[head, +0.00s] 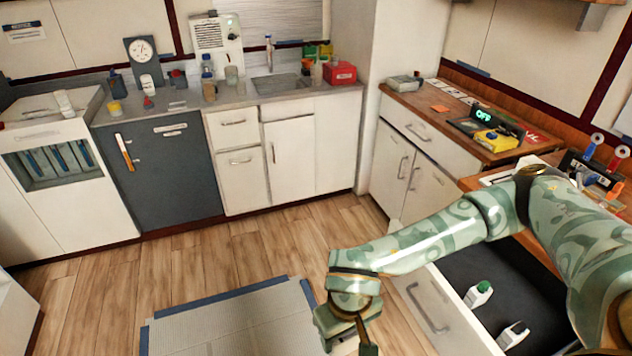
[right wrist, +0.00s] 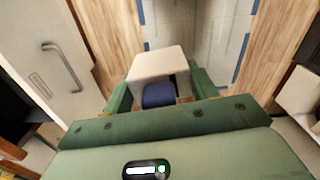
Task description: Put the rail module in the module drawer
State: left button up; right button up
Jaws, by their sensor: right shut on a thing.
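My right gripper (head: 345,338) is low in front of the open drawer, over the floor. In the right wrist view its two green fingers (right wrist: 162,92) are shut on a white block with a dark blue part, seemingly the rail module (right wrist: 160,62). In the head view the gripper mostly hides it. The open drawer (head: 480,258), white-fronted with a dark lining, is to the right of the gripper. Inside stand a white module with a green top (head: 479,293) and a white module with a black part (head: 513,335). My left gripper is not in view.
My right forearm crosses above the drawer's back part. A wooden counter (head: 440,108) with a yellow device (head: 497,141) runs above the white cabinets. A grey mat (head: 235,325) with blue edging lies on the wood floor, left of the gripper. The drawer's left part is bare.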

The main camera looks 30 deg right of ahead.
aim_at(445, 267)
jog(key=i+z, duration=0.2)
jog(key=i, duration=0.4)
jog(key=i+j+z, duration=0.1)
jog(key=i+z, duration=0.15)
jog(key=i, duration=0.3)
jog(key=i+j+z, duration=0.2)
jog(key=i, duration=0.35)
jog(key=i+z, duration=0.2)
jog(key=z, duration=0.2)
jog(key=i+z, duration=0.2)
jog(key=z, duration=0.25)
jog(key=i+z, duration=0.2)
jog(key=z, duration=0.2)
jog(key=i+j+z, duration=0.15)
jog(key=z, duration=0.3)
jog(key=i+j+z, duration=0.15)
jog(key=z, duration=0.25)
jog(key=i+j+z, duration=0.1)
jog(key=i+z, duration=0.15)
jog(key=z, duration=0.2)
jog(key=i+j+z, duration=0.2)
jog(key=z, duration=0.2)
jog(key=i+j+z, duration=0.2)
jog(key=z, duration=0.25)
jog(key=i+j+z, duration=0.1)
jog(key=j+z, duration=0.35)
